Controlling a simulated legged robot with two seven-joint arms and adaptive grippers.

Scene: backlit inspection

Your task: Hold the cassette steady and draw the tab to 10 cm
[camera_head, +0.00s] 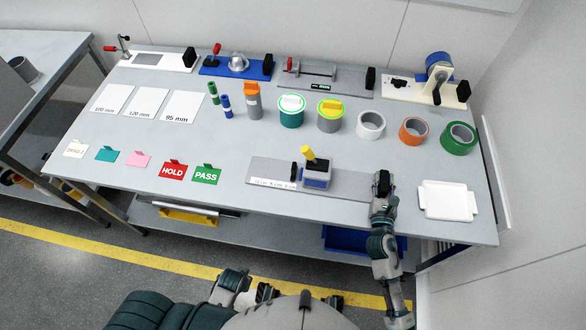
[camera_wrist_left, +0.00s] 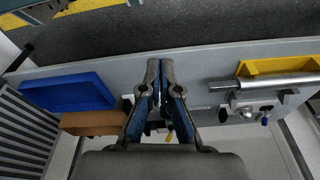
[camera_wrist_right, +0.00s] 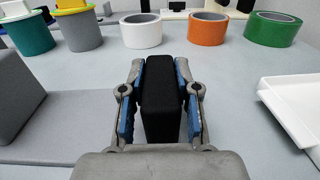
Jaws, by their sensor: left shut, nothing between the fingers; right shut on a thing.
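The cassette (camera_head: 316,178) is a grey and blue block with a yellow piece on top. It stands on a grey base plate (camera_head: 345,188) with a white printed scale strip (camera_head: 272,183) along its front left. My right gripper (camera_head: 382,184) is to the right of the cassette, shut on a black upright block that I take for the tab (camera_wrist_right: 162,95). Whether a strip links the tab to the cassette cannot be seen. My left gripper (camera_wrist_left: 160,68) is shut and empty, low and away from the cassette. Another black block (camera_head: 294,171) stands just left of the cassette.
A white tray (camera_head: 447,201) lies right of my right gripper. Tape rolls (camera_head: 370,125) and lidded canisters (camera_head: 291,112) stand behind. HOLD (camera_head: 172,171) and PASS (camera_head: 207,174) cards lie left. A blue bin (camera_wrist_left: 68,92) is under the bench. The bench between cassette and tape rolls is clear.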

